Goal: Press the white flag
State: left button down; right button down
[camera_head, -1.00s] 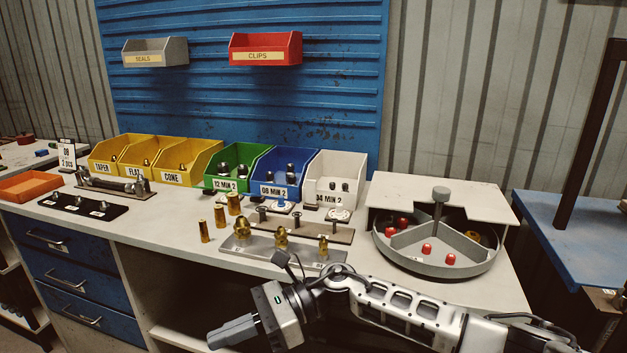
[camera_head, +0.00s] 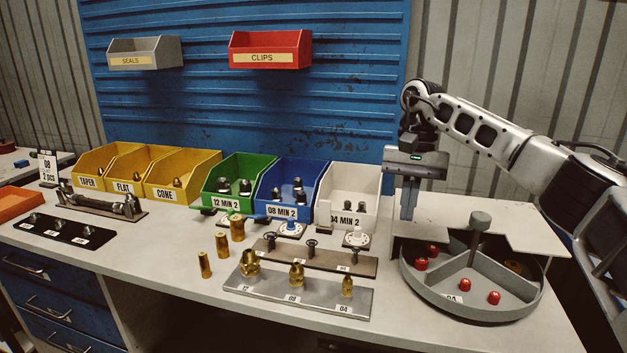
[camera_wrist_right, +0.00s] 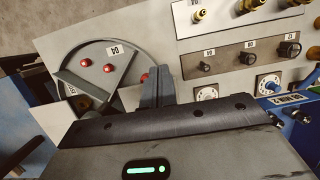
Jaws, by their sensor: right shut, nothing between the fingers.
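The white bin (camera_head: 349,193) labelled 04 MIN 2 stands at the right end of the bin row in the head view. A small white tab (camera_head: 323,213), which looks like the white flag, sits at its front left corner and covers part of the label. My right gripper (camera_head: 407,214) is shut and empty, pointing down to the right of the white bin and apart from the tab. Its closed fingers also show in the right wrist view (camera_wrist_right: 158,88), where I cannot make out the white flag. My left gripper is not in view.
A round divided tray (camera_head: 470,308) with red caps and an upright post stands right of my gripper. White dial (camera_head: 355,239), a strip of dark fittings (camera_head: 312,250) and a plate of brass fittings (camera_head: 300,291) lie in front of the bins. The blue bin (camera_head: 288,190) adjoins the white one.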

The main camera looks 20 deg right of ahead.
aim_at(324, 206)
jog(key=i, duration=1.05)
